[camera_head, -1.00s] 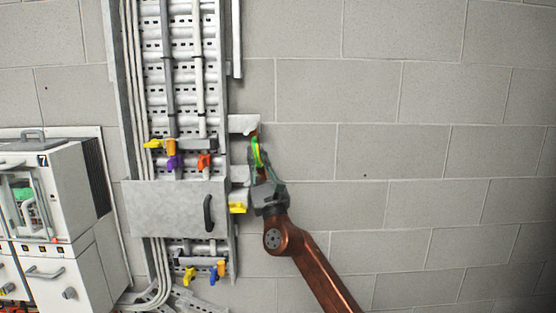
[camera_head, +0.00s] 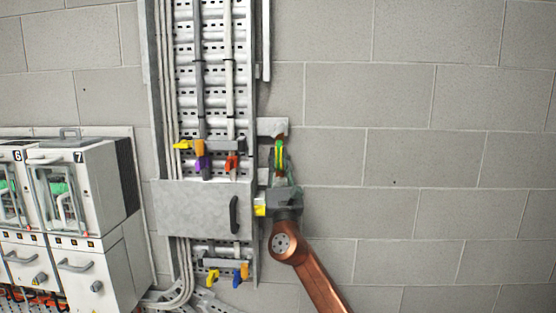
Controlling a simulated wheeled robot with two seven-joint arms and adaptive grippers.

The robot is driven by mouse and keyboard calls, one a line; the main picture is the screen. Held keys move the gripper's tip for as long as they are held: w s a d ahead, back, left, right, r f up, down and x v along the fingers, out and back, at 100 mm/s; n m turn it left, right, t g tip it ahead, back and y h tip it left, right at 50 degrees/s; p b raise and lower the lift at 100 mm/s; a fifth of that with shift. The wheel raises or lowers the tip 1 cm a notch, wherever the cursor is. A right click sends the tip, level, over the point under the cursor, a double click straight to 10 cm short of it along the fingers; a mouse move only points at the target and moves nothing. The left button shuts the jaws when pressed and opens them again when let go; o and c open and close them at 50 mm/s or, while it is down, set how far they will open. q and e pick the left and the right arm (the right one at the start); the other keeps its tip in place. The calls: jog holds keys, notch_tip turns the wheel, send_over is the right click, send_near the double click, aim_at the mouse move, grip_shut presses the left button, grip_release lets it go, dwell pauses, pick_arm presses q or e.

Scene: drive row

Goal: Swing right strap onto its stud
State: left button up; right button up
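The right strap (camera_head: 279,156) is a green and yellow strip to the right of the cable ladder. It stands nearly upright, just below the upper pale bracket (camera_head: 271,126). My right gripper (camera_head: 281,172) comes up from below and appears shut on the lower part of the strap. The strap's lower end is hidden by the fingers. A small reddish-brown part shows at the strap's top, but I cannot make out the stud or whether the strap touches it. My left gripper is not in view.
A grey cover plate with a black handle (camera_head: 234,215) is left of my gripper. A yellow clip (camera_head: 260,211) sits close beside it. Coloured clips (camera_head: 200,151) line the ladder (camera_head: 212,95). White drive cabinets (camera_head: 80,190) stand at left. The block wall (camera_head: 430,160) at right is clear.

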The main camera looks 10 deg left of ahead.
jog(key=o, duration=0.3)
jog(key=shift+a+r, duration=0.15)
jog(key=shift+r, duration=0.1)
jog(key=shift+o, duration=0.6)
jog(key=shift+f, duration=0.15)
jog(key=shift+s+f, duration=0.25)
jog(key=shift+f, duration=0.15)
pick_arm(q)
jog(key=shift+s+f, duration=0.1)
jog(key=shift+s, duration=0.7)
pick_arm(e)
jog(key=v, duration=1.1)
jog(key=shift+s+d, duration=0.15)
jog(key=shift+d, duration=0.05)
jog(key=shift+r, duration=0.1)
